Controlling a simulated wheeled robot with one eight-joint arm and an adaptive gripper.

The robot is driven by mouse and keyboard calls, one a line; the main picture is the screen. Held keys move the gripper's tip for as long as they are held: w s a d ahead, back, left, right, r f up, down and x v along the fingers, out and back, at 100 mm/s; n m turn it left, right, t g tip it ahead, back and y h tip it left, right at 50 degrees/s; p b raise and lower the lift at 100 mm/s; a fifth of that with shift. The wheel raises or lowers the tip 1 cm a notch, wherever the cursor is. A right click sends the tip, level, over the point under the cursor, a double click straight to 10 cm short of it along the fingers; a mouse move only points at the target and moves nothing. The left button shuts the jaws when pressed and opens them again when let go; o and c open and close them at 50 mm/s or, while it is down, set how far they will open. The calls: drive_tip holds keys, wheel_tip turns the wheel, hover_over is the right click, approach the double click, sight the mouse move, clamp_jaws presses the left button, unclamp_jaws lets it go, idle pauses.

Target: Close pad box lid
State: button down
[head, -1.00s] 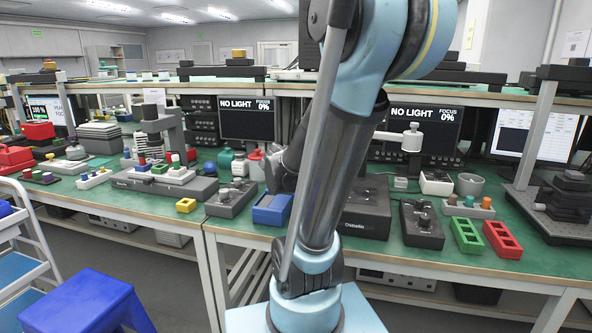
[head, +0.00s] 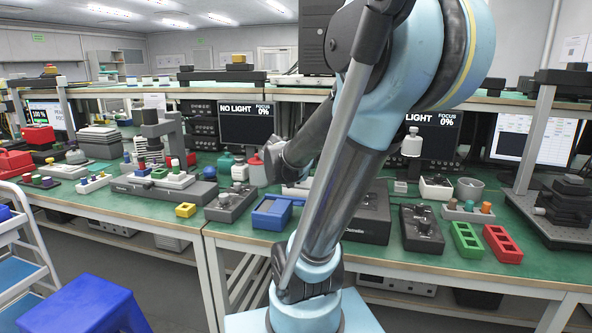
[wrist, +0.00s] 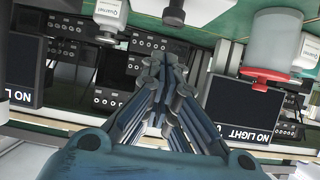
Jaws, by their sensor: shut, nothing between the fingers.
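A blue box (head: 272,213), which looks like the pad box, sits near the front edge of the green bench in the head view, left of my arm. A raised blue part shows on its right side, but the lid's exact angle is too small to tell. The box is not identifiable in the wrist view. My gripper (wrist: 167,70) shows in the wrist view with its fingers together and nothing between them. It points toward the back of the bench, apart from any object. In the head view the fingers cannot be made out clearly beside my arm.
A grey knobbed unit (head: 231,204) and a small yellow block (head: 186,210) stand left of the box. A black unit (head: 367,220) stands to its right, partly behind my arm. A red-capped bottle (wrist: 274,48) and dark monitors (wrist: 240,103) show in the wrist view.

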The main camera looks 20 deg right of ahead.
drive_tip(key=shift+s+a+f, duration=0.3)
drive_tip(key=shift+s+a, duration=0.55)
drive_tip(key=shift+s, duration=0.45)
drive_tip(key=shift+s+a+f, duration=0.3)
drive_tip(key=shift+s+a, duration=0.55)
drive_tip(key=shift+s, duration=0.5)
drive_tip(key=shift+s+a+f, duration=0.3)
drive_tip(key=shift+s+a, duration=0.55)
drive_tip(key=shift+s, duration=0.45)
